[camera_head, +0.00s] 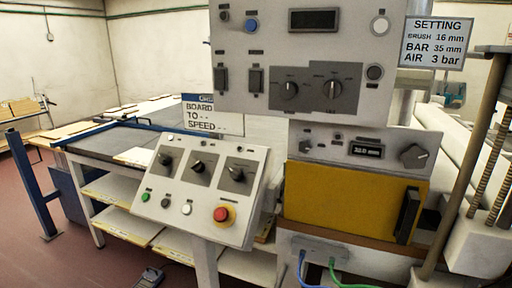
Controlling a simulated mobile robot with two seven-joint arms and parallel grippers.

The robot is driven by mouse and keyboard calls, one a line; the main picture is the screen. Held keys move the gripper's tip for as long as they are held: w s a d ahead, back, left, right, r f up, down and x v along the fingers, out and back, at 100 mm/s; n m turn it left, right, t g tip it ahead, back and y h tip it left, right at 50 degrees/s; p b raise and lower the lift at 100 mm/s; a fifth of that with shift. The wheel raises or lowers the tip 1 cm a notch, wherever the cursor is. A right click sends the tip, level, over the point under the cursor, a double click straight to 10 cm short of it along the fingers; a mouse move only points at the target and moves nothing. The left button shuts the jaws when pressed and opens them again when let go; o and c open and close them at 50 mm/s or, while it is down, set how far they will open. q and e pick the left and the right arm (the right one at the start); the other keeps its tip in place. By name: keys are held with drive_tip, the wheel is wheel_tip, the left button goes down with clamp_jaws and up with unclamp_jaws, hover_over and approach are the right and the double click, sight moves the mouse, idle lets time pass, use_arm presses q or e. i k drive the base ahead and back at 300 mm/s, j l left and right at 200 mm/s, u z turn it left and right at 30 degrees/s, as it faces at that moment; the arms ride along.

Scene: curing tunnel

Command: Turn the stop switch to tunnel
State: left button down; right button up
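A tilted grey control console (193,226) stands at the centre front. It has three black rotary switches in a row: left (165,159), middle (198,167) and right (237,175). Their labels are too small to read, so I cannot tell which one is the stop switch. A red push button on a yellow ring (222,214) sits at the console's lower right. The upper grey panel (268,35) has two more rotary switches, left (289,90) and right (333,89), also with unreadable labels. Neither of my grippers is in view.
A yellow cover (345,195) with a black handle (407,214) is below a smaller panel with a display (366,151). A setting sign (436,42) hangs at upper right. A table with shelves (100,144) stands behind left; a blue post (33,185) rises at far left.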

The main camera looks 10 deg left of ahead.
sight(236, 174)
drive_tip(key=i+j+z, duration=0.2)
drive_tip(key=j, duration=0.4)
drive_tip(key=i+j+z, duration=0.15)
drive_tip(key=j, duration=0.45)
drive_tip(key=i+j+z, duration=0.2)
drive_tip(key=j, duration=0.45)
drive_tip(key=j+z, duration=0.2)
drive_tip(key=j, duration=0.4)
